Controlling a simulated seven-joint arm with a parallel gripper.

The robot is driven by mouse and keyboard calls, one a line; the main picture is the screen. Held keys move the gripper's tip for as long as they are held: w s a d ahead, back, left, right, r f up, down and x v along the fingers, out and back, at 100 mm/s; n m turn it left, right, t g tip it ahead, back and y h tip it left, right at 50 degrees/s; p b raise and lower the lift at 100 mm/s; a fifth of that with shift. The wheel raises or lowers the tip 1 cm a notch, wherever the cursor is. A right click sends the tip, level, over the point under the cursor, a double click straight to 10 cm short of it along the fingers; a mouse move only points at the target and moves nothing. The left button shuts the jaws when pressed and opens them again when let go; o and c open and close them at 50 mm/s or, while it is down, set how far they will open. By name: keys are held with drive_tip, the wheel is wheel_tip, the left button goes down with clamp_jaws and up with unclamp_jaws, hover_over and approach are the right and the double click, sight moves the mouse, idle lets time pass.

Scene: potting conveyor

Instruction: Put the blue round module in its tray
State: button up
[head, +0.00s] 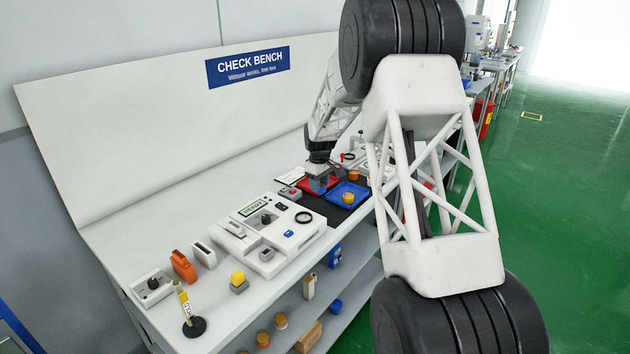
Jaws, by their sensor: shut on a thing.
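My gripper (320,175) points down at the back of the bench and is shut on a small blue piece (318,186), which looks like the blue module. Its round shape is too small and too covered to make out. The blue piece is over or in the red tray (304,186); I cannot tell whether it touches the tray floor. The blue tray (360,189) lies just right of the red one and has an orange round piece (348,198) in it. Both trays are on a dark mat (327,208).
A white test unit (270,235) stands left of the mat. A grey box with a yellow button (238,281), an orange holder (183,266) and a tagged post (190,312) are nearer. The upright back panel (150,120) borders the bench. My arm hides the bench's right part.

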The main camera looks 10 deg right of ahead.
drive_tip(key=shift+w+a+f, duration=0.1)
drive_tip(key=shift+w+f, duration=0.15)
drive_tip(key=shift+w, duration=2.35)
drive_tip(key=shift+w+a+f, duration=0.15)
drive_tip(key=shift+w+f, duration=0.1)
drive_tip(key=shift+w, duration=2.4)
drive_tip(key=shift+w+a+f, duration=0.1)
drive_tip(key=shift+w+f, duration=0.15)
drive_tip(key=shift+w, duration=2.35)
drive_tip(key=shift+f, duration=1.75)
drive_tip(key=shift+f, duration=0.15)
drive_tip(key=o, duration=1)
drive_tip(key=shift+r, duration=6.15)
